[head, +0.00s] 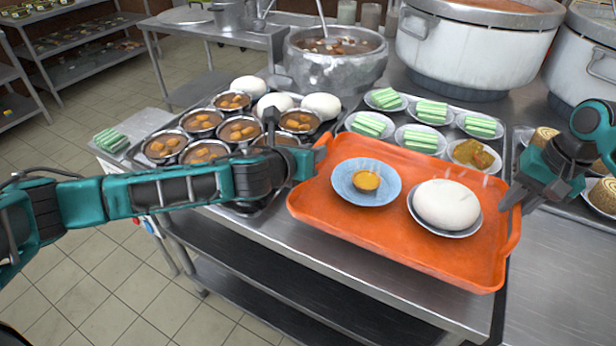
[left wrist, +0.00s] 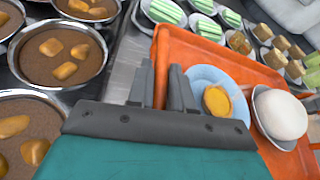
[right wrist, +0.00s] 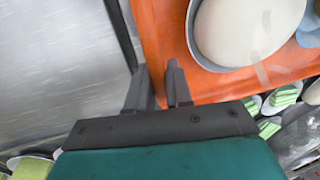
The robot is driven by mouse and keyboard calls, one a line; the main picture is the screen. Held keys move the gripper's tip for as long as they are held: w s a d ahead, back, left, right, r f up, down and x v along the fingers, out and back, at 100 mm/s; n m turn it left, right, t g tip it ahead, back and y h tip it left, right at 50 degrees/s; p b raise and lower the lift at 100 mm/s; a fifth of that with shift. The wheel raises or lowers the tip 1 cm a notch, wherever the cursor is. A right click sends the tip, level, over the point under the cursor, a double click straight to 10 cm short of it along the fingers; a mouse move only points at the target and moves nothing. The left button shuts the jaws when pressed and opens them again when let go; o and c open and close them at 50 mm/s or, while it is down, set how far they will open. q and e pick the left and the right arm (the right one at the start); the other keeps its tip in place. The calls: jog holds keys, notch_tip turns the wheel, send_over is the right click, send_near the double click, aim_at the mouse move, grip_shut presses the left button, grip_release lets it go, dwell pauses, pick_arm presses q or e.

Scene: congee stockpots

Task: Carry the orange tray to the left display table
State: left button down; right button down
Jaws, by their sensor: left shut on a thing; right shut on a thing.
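The orange tray (head: 400,240) is at the front of the steel counter, its front part out past the counter edge. On it are a blue plate with a small orange item (head: 366,181) and a white bun on a dish (head: 447,204). My left gripper (head: 312,158) is shut on the tray's left rim; the rim also shows in the left wrist view (left wrist: 172,45). My right gripper (head: 512,197) is shut on the tray's right rim, seen in the right wrist view (right wrist: 160,45). I cannot tell whether the tray touches the counter. The left display table cannot be told for sure.
Bowls of brown stew (head: 238,131) and white buns (head: 321,105) stand left of the tray. Plates of green-striped pieces (head: 431,112) lie behind it. Stockpots (head: 474,45) line the back. A steel table (head: 212,38) and shelves (head: 75,40) stand at the far left. Tiled floor (head: 130,290) is open at left.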

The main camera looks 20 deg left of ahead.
aim_at(504, 223)
pick_arm(q)
jog(key=shift+w+f, duration=0.15)
jog(key=shift+f, duration=0.25)
pick_arm(e)
jog(key=shift+w+d+f, duration=0.1)
jog(key=shift+f, duration=0.35)
pick_arm(q)
jog(key=shift+r, duration=0.1)
pick_arm(e)
jog(key=shift+r, duration=0.1)
pick_arm(q)
jog(key=shift+f+b, duration=0.2)
jog(key=shift+b, duration=0.1)
pick_arm(e)
jog(key=shift+f, duration=0.2)
